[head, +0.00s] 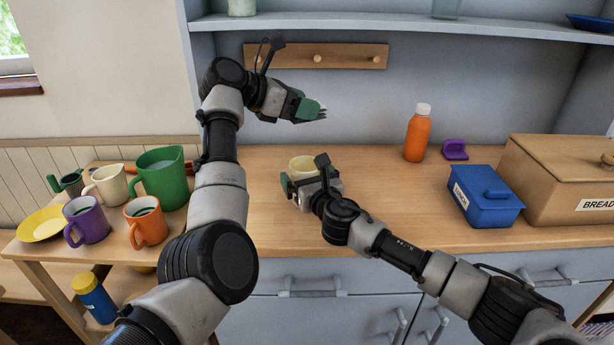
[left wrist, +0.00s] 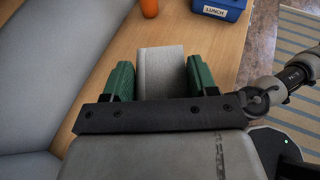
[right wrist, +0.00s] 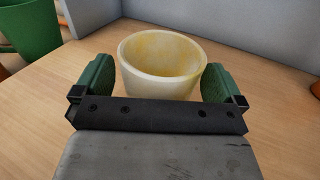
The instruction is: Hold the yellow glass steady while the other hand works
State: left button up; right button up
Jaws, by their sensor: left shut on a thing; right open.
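The yellow glass (head: 303,163) is a pale yellow, open-topped cup standing upright on the wooden counter. In the right wrist view the glass (right wrist: 160,70) sits between the fingers of my right gripper (right wrist: 157,85). That gripper (head: 308,180) is open, with a finger on either side of the glass; a gap shows at the right finger. My left gripper (head: 312,108) is higher up, above and behind the glass. It is shut on a grey block-like thing (left wrist: 162,70), held in the air between its green fingers. The lower part of the glass is partly hidden by my right gripper.
An orange bottle (head: 417,135), a purple item (head: 454,149), a blue lunch box (head: 485,195) and a bread box (head: 560,180) stand to the right. Several mugs and a green jug (head: 162,178) stand on a side table at left. A peg rail (head: 315,56) is on the back wall.

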jog(key=shift+w, duration=0.1)
jog(key=shift+c, duration=0.5)
jog(key=c, duration=1)
